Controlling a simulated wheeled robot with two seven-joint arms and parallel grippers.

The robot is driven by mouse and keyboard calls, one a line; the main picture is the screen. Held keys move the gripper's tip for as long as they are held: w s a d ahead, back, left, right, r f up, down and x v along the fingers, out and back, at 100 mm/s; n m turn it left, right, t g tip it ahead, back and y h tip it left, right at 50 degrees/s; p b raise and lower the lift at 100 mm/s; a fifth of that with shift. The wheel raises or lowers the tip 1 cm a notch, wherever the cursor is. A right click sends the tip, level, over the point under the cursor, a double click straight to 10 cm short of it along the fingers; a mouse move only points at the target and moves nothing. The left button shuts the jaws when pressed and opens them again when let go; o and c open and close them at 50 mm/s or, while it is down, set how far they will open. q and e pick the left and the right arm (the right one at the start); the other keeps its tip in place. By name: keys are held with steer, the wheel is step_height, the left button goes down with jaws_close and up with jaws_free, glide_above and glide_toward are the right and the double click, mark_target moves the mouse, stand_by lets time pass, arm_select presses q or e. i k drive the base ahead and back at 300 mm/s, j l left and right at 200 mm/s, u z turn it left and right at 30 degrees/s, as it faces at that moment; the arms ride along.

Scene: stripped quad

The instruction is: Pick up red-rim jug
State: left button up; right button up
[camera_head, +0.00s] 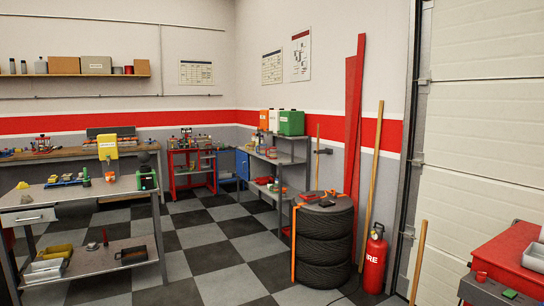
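I cannot pick out a jug with a red rim for sure in the head view. A green canister (291,122) and an orange one (264,120) stand on the grey shelf unit at the back. Neither of my grippers is in view.
A stack of tyres (325,240) stands right of centre, with a red fire extinguisher (375,262) beside it. A red tool cart (191,170) is at the back. The red bench (512,245) fills the lower right. The checkered floor (215,255) between them is clear.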

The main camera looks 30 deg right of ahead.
mark_target(273, 150)
steer(key=i+l+z, duration=0.2)
steer(key=i, duration=0.15)
steer(key=i+z, duration=0.5)
steer(key=i, duration=6.75)
